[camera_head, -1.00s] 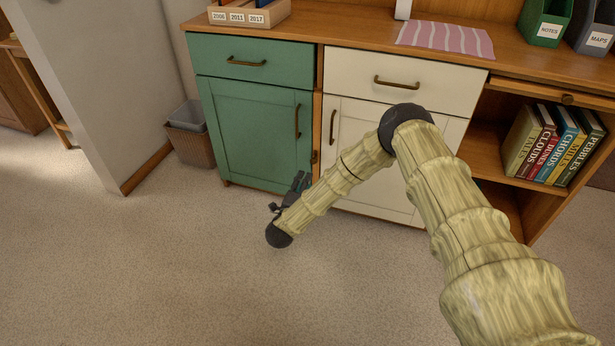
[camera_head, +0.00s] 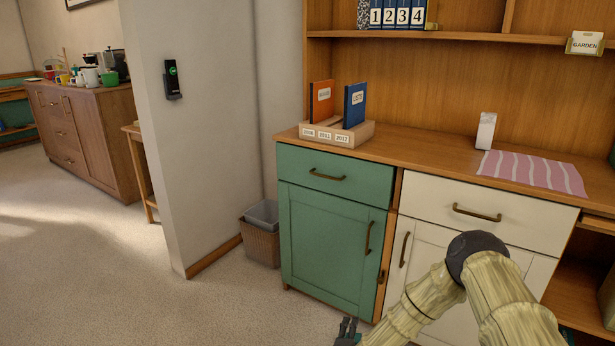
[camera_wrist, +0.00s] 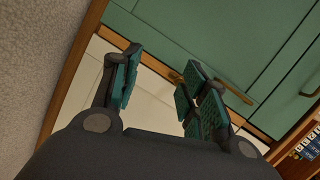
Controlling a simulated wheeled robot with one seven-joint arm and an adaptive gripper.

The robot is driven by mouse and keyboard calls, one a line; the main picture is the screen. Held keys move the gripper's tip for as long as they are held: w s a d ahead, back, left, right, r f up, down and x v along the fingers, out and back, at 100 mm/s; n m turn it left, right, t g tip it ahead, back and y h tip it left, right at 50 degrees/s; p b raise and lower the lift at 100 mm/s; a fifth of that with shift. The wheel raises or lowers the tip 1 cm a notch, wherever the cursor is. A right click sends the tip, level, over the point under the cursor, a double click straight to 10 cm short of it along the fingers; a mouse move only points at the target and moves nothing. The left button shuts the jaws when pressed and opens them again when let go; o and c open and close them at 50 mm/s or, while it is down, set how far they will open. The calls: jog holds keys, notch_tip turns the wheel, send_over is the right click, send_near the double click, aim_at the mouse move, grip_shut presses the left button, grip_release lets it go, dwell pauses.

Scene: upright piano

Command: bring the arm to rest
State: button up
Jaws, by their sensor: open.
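My gripper (camera_head: 347,328) shows at the bottom edge of the head view, low in front of the green cabinet (camera_head: 322,243). My arm, in a pale wood-like sleeve with a dark elbow joint, is bent in front of the white cabinet (camera_head: 487,222). In the wrist view my gripper (camera_wrist: 160,85) has its two teal-padded fingers spread apart with nothing between them. Beyond the fingers are the green cabinet front (camera_wrist: 225,40) and a brass handle. The lower part of my forearm and wrist is partly cut off by the head view's edge.
A wooden counter (camera_head: 420,166) tops the cabinets. It bears a file box (camera_head: 338,133), a small white item (camera_head: 486,130) and a pink striped cloth (camera_head: 532,172). A waste bin (camera_head: 261,240) stands left of the green cabinet. The carpet (camera_head: 225,310) at lower left is clear.

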jog(key=s+a+f+n+g+y, duration=0.1)
jog(key=s+f+n+g+y, duration=0.35)
jog(key=s, duration=0.65)
jog(key=s+a+f+n+g+y, duration=0.1)
jog(key=s+f+n+g, duration=0.1)
jog(key=s+f+n, duration=0.65)
jog(key=s+d+r+n+g, duration=0.2)
jog(key=s+d+g, duration=0.1)
jog(key=s, duration=0.7)
jog(key=s+d+r+n+g, duration=0.2)
jog(key=s+d+r+g, duration=0.1)
jog(key=s, duration=0.6)
jog(key=s+d+r+n+g, duration=0.2)
jog(key=s+d+g, duration=0.15)
jog(key=s, duration=0.65)
notch_tip(320, 180, up, 33)
jog(key=t+p, duration=0.1)
jog(key=p, duration=3.2)
jog(key=shift+w, duration=0.25)
jog(key=shift+a+h, duration=0.1)
jog(key=shift+h, duration=0.15)
